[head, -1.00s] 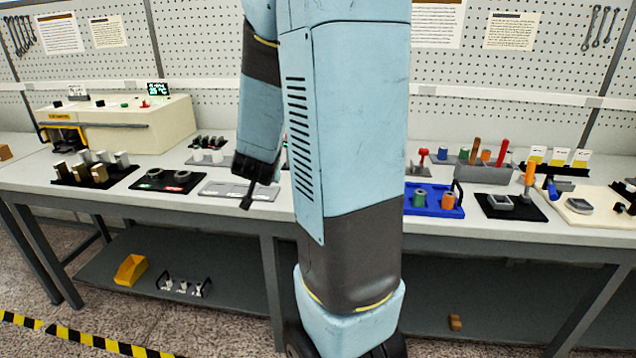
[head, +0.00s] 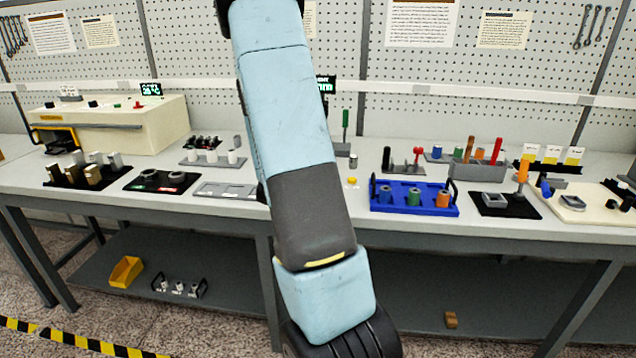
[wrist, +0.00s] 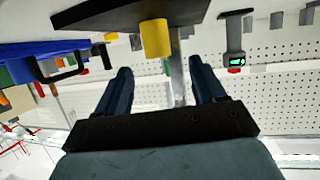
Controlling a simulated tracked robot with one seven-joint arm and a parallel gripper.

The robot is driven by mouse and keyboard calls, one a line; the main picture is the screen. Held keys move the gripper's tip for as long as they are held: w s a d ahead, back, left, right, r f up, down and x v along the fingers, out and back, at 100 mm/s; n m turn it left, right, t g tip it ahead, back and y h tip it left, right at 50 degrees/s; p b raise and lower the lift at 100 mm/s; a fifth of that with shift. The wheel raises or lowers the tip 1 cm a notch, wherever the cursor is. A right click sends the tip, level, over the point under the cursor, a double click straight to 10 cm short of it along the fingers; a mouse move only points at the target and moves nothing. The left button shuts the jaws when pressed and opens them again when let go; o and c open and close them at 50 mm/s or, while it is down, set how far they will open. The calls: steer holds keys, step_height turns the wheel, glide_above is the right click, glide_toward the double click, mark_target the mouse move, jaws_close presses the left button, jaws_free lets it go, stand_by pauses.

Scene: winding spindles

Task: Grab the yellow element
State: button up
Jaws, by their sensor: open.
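The yellow element (wrist: 155,38) is a short yellow cylinder in the wrist view, which looks upside down. It joins a dark plate (wrist: 120,14) at the top of that picture. My gripper (wrist: 160,66) is open and empty, its two dark fingers pointing towards the cylinder, which shows between and beyond the fingertips, apart from them. In the head view a small yellow piece (head: 351,182) shows on the bench just right of my arm; it looks like the same element. My gripper is hidden behind my arm there.
A blue tray (head: 413,209) with several coloured spools stands right of the yellow piece. A grey post (head: 353,160) stands behind it. A grey flat plate (head: 226,190) lies left of my arm. A pegboard wall (head: 440,110) closes the back.

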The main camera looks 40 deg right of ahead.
steer(key=shift+x, duration=3.7)
steer(key=shift+s+r, duration=0.1)
steer(key=shift+r, duration=0.1)
steer(key=c, duration=1.1)
